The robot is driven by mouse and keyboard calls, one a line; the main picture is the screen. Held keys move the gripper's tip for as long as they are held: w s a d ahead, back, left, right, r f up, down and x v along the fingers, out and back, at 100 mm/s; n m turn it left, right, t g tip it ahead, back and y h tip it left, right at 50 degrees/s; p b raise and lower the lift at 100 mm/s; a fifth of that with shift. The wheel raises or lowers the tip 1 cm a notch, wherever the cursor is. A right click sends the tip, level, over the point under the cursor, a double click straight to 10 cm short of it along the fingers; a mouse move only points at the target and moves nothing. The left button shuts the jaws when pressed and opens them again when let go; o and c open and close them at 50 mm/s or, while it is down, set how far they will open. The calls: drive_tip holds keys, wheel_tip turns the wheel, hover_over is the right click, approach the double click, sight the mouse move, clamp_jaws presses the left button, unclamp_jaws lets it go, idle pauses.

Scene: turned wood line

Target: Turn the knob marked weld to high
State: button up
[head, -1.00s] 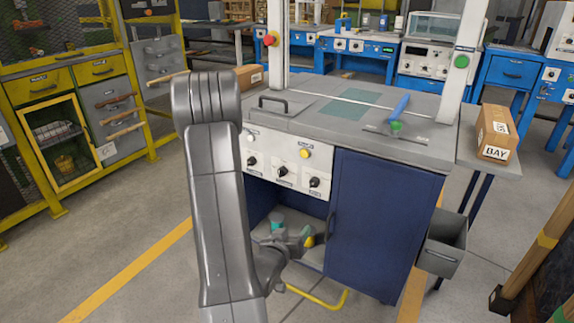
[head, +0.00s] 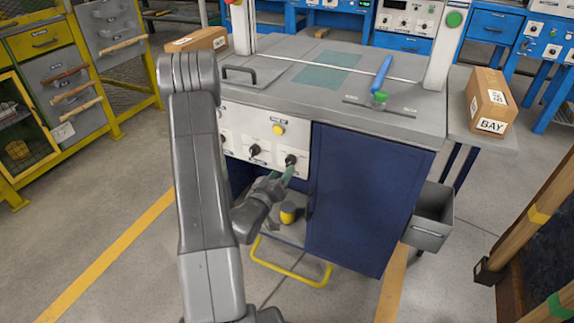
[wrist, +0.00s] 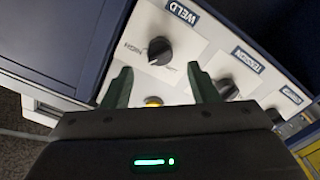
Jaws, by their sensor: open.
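In the head view my gripper (head: 284,177) is just below the knob. I see no clear contact.
The tension knob (wrist: 227,88) sits beside the right finger in the wrist view. A yellow button (head: 278,129) is above the knobs. The blue door (head: 355,200) is to the right. A yellow bar (head: 290,272) sticks out low in front of the open shelf.

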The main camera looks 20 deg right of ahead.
sight(288, 164)
drive_tip(key=shift+x, duration=2.65)
drive_tip(key=c, duration=1)
